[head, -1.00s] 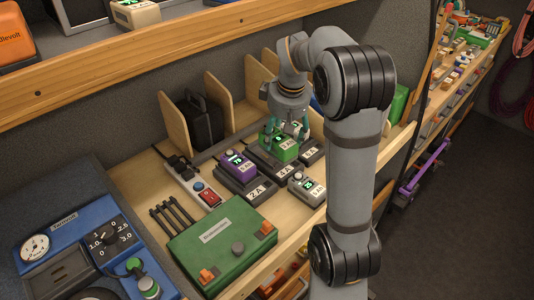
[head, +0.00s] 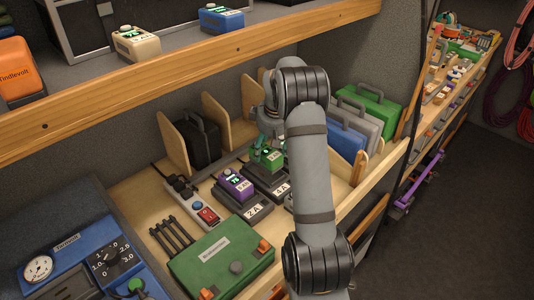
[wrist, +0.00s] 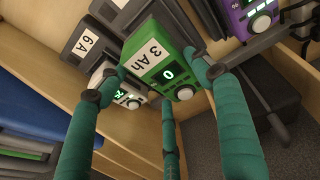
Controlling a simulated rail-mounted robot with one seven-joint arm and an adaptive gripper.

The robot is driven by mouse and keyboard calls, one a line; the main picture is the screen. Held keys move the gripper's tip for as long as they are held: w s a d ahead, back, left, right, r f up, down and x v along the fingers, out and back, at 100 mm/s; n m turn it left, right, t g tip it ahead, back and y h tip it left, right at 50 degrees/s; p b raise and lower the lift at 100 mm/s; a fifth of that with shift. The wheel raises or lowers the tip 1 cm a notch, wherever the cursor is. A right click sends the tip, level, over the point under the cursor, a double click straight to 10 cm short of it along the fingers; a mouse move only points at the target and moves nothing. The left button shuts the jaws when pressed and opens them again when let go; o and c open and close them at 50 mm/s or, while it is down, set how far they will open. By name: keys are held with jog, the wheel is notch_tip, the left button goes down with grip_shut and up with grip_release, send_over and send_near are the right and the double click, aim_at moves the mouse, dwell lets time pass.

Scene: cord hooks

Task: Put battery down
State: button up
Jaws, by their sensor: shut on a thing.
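A green battery (head: 268,158) labelled 3 Ah, with a lit display, is in my gripper (head: 266,141). In the wrist view the green battery (wrist: 160,52) shows a 0, and the teal fingers of my gripper (wrist: 158,76) close around its sides. It is at the dark charger (head: 280,190) marked 4 A; I cannot tell whether it is fully seated. A purple battery (head: 235,184) sits on the 2 A charger (head: 247,207) to the left. A pale battery (wrist: 128,97) shows beside the green one in the wrist view; my arm hides it in the head view.
A black case (head: 196,143) stands between wooden dividers behind. Blue, grey and green cases (head: 375,107) stand at the right. A power strip (head: 192,202) and a green box (head: 222,254) lie at the left front. A shelf (head: 180,75) overhangs the bench.

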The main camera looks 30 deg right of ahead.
jog(key=shift+w+a+f, duration=0.25)
jog(key=shift+w+f, duration=0.05)
jog(key=shift+w, duration=0.1)
notch_tip(320, 180, down, 4)
jog(key=shift+r+p, duration=0.15)
jog(key=shift+p, duration=0.55)
jog(key=shift+f, duration=0.2)
jog(key=o, duration=1.6)
jog(key=shift+s, duration=0.1)
jog(key=shift+r, duration=0.1)
jog(key=b+v, duration=0.2)
jog(key=v, duration=1)
jog(key=shift+r, duration=0.1)
